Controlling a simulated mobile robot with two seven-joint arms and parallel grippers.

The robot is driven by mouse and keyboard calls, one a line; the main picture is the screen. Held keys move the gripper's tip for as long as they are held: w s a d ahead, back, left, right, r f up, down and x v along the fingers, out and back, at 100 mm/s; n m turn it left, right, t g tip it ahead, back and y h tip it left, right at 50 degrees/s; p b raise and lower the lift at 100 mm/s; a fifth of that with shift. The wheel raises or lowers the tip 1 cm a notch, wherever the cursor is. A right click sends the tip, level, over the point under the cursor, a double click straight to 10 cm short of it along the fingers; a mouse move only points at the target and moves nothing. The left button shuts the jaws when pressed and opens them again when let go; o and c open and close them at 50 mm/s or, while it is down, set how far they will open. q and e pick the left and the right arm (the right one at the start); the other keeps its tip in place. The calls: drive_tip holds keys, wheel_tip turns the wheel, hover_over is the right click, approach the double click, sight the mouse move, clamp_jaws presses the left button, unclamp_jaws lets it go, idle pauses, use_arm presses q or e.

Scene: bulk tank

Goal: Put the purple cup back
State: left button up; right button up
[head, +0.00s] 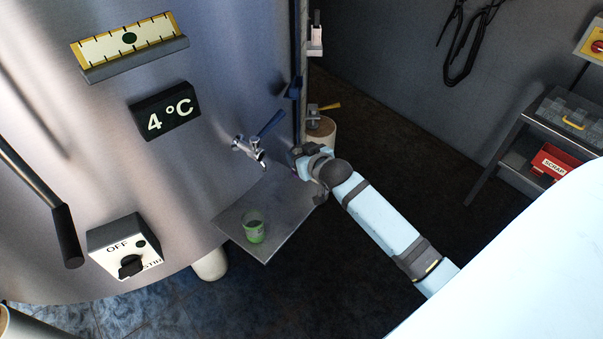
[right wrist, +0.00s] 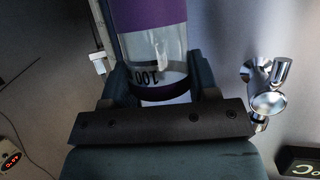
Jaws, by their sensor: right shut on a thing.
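The purple cup (right wrist: 153,47) shows in the right wrist view, with purple bands, a clear middle and a dark "100" mark. My right gripper (right wrist: 162,78) is shut on it, one finger on each side. In the head view my right gripper (head: 301,159) is beside the tank, just right of the metal tap (head: 250,150) and above the back edge of the small metal shelf (head: 283,226). The cup is mostly hidden there behind the gripper. A green cup (head: 254,229) stands on the shelf. My left gripper is not in view.
The steel tank (head: 215,90) fills the left, with a 4 °C display (head: 166,111) and a switch box (head: 125,246). A rack (head: 540,125) with a red scrap bin (head: 556,160) stands at the right. The shelf is bare around the green cup.

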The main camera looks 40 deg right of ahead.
drive_tip(key=shift+f, duration=3.7)
drive_tip(key=shift+f, duration=0.2)
drive_tip(key=o, duration=1)
drive_tip(key=shift+r, duration=0.1)
